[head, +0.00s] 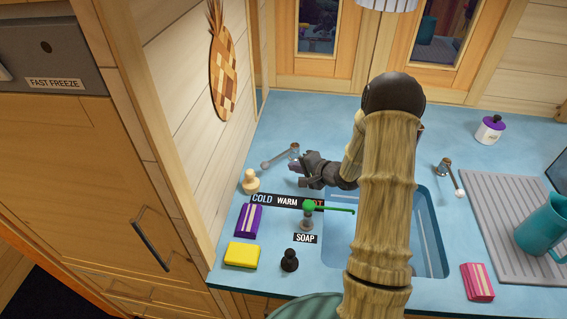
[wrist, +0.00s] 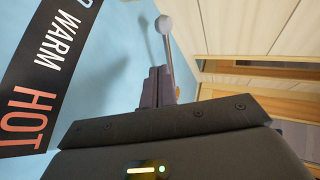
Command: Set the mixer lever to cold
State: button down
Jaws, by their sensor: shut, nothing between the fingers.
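The mixer lever (head: 277,160) is a thin grey rod with a ball at its end, at the back left of the counter. It runs left from a small post, with its ball above the word COLD in the head view. A black label strip (head: 287,201) reads COLD, WARM and a partly hidden HOT. My gripper (head: 294,166) is shut and empty, just right of the lever near the post. In the wrist view, the lever (wrist: 170,58) rises behind the shut fingers (wrist: 157,72); I cannot tell whether they touch it. The label (wrist: 50,70) shows at left there.
A green-topped soap dispenser (head: 308,212) stands in front of the label. A cream knob-shaped object (head: 250,182) stands by the left wall. The sink (head: 430,240) is partly behind my arm. A second lever (head: 452,178) is right of the sink; a teal jug (head: 543,228) stands farther right.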

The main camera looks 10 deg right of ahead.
jog(key=a+v, duration=0.1)
jog(key=v, duration=0.5)
jog(key=shift+s+d+b, duration=0.15)
jog(key=shift+s+b, duration=0.15)
jog(key=shift+s, duration=0.15)
jog(key=shift+r, duration=0.2)
jog(key=s+a+r+n+g+h, duration=0.2)
jog(key=s+n, duration=0.1)
jog(key=s, duration=0.3)
jog(key=s+a+r+n+g+h, duration=0.2)
jog(key=s+a+n+g, duration=0.1)
jog(key=s, duration=0.4)
jog(key=s+a+r+n+g+h, duration=0.2)
jog(key=s+r+n+g, duration=0.1)
jog(key=s+n, duration=0.2)
jog(key=shift+s+a+h, duration=0.3)
jog(key=shift+s+h, duration=0.1)
jog(key=shift+s, duration=0.55)
jog(key=shift+r, duration=0.15)
